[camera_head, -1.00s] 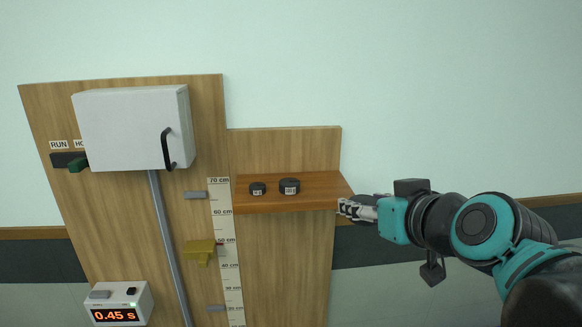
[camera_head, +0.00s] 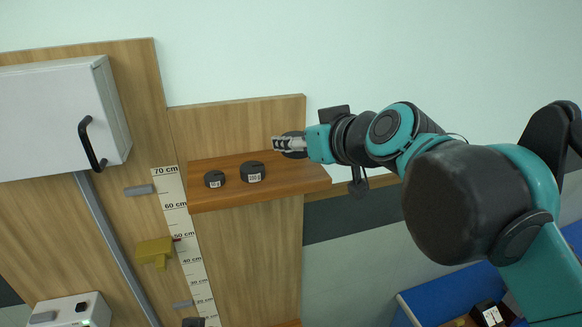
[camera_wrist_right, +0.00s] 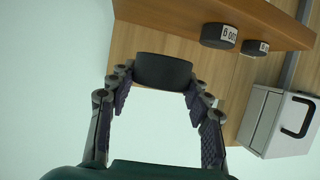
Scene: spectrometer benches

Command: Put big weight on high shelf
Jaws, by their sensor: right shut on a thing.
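The big weight is a dark disc (camera_wrist_right: 163,71) held between the fingertips of my right gripper (camera_head: 288,144). In the head view the weight (camera_head: 295,155) is partly hidden by the fingers. The high shelf (camera_head: 290,183) is a brown wooden board on a wooden back panel. My right gripper holds the weight over the shelf's right part, and it appears raised above the board. In the wrist view the shelf (camera_wrist_right: 270,22) is at the top right, apart from the held weight. My left gripper is not in view.
Two smaller dark weights, one (camera_head: 252,172) labelled and one at its left (camera_head: 215,180), stand on the shelf's left half. The shelf's right half is bare. A ruler (camera_head: 180,220), a yellow bracket (camera_head: 154,252) and a white cabinet (camera_head: 60,115) are to the left.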

